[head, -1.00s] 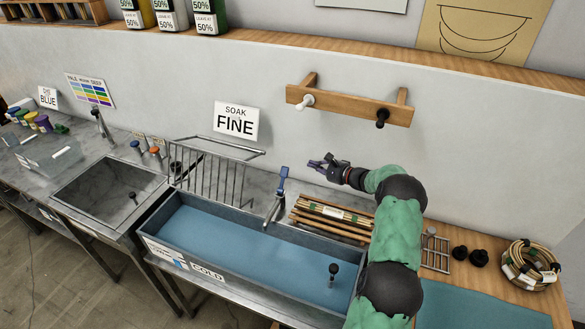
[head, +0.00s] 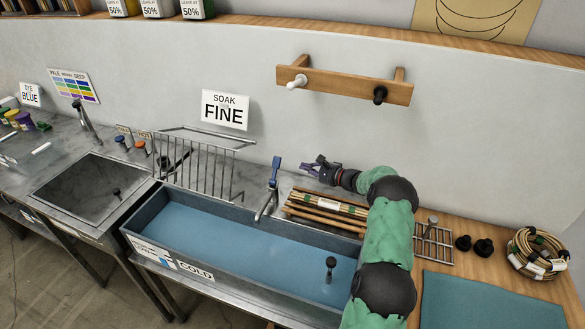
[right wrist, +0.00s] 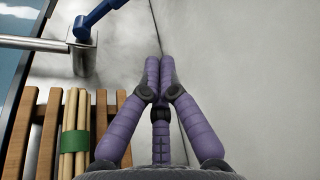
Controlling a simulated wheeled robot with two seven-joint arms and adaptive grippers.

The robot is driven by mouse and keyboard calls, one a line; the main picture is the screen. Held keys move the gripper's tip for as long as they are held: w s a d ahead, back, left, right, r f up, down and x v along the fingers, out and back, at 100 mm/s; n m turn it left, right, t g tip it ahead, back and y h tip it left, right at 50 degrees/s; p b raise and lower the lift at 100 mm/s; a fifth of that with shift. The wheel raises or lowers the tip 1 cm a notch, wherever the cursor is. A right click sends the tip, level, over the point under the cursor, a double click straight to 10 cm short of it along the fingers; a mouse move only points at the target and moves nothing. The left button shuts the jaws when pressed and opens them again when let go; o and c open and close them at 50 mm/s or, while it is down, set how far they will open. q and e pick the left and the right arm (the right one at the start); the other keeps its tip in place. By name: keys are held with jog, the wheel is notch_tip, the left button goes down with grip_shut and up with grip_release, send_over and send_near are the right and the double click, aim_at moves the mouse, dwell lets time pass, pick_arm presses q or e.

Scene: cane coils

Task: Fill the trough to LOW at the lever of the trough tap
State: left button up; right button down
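The trough (head: 236,284) is a long grey basin with a flat blue surface inside; I cannot tell water from lining. The lever also shows in the right wrist view (right wrist: 98,17), at upper left. My right gripper (head: 312,166) is behind the trough, right of the lever and apart from it. Its purple fingers meet at the tips (right wrist: 160,72), holding nothing. My left gripper is out of view.
A cane bundle on a slatted wooden rack (head: 325,205) lies just below my right gripper. A wire rack (head: 205,170) stands left of the tap. A wall rail with pegs (head: 345,86) hangs above. A black-handled plug (head: 331,268) stands in the trough. A cane coil (head: 538,252) lies at right.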

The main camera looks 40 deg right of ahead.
aim_at(280, 162)
jog(key=b+x, duration=0.1)
jog(key=x, duration=0.9)
jog(key=s+a+r, duration=0.2)
jog(key=a, duration=0.1)
jog(key=shift+r, duration=0.15)
jog(key=a+n+b, duration=0.1)
jog(key=b, duration=0.3)
jog(key=s+r+n+b, duration=0.1)
jog(key=b, duration=0.4)
jog(key=shift+a+r+t, duration=0.25)
jog(key=shift+a+t, duration=0.15)
jog(key=shift+s+a+r+b, duration=0.3)
jog(key=shift+a+r+b, duration=0.2)
jog(key=shift+b, duration=0.25)
